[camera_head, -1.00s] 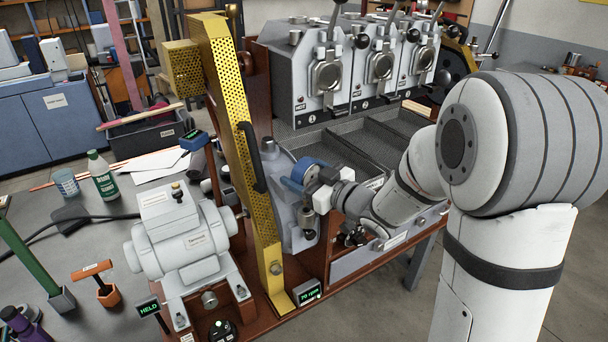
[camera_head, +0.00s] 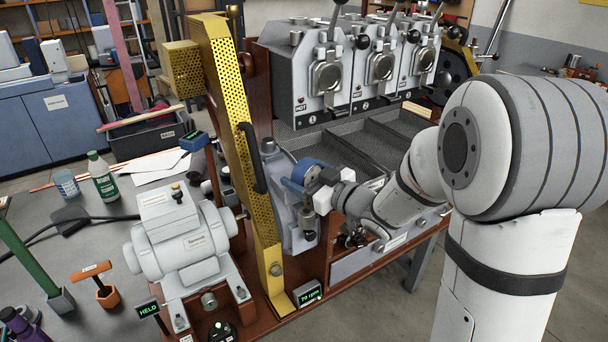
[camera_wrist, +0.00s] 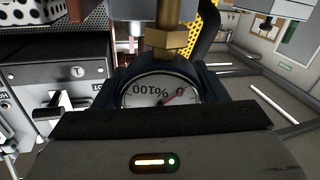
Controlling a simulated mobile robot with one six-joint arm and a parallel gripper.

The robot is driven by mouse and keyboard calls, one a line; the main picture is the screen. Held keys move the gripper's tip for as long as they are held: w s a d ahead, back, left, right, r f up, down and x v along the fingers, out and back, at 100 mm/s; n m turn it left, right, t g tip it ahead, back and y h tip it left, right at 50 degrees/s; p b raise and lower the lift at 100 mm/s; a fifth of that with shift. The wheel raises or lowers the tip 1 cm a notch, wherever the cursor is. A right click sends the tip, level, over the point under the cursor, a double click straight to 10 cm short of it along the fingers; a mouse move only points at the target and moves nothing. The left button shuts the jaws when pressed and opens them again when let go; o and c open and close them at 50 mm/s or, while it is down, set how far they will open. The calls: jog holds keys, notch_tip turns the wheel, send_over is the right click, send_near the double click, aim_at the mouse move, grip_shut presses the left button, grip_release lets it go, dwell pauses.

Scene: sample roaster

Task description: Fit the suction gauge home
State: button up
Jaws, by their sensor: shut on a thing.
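The suction gauge (camera_head: 308,172) has a blue round body, and my gripper (camera_head: 322,180) is shut on it beside the grey housing behind the yellow guard. In the wrist view the gauge (camera_wrist: 160,92) shows its white dial upside down, with "100%" and "0" marks and a red needle near the 0. A brass hex fitting (camera_wrist: 172,40) stands at the gauge's edge, below a grey cylindrical part. The dark gripper edge covers the dial's near part. I cannot tell whether the brass thread is seated.
The yellow perforated guard (camera_head: 232,130) stands just left of the gauge. A grey motor (camera_head: 183,240) sits left of it. The roaster heads (camera_head: 325,75) stand behind, above dark trays (camera_head: 360,140). A small display (camera_head: 308,293) reads "70 rpm"; another sign (camera_head: 148,307) reads "HELD".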

jog(key=shift+f+b, duration=2.2)
jog(key=shift+f, duration=0.1)
jog(key=o, duration=1.1)
jog(key=shift+o, duration=0.2)
jog(key=v, duration=0.7)
jog(key=shift+s+d+b, duration=0.25)
jog(key=shift+d+b, duration=0.05)
jog(key=shift+b, duration=0.15)
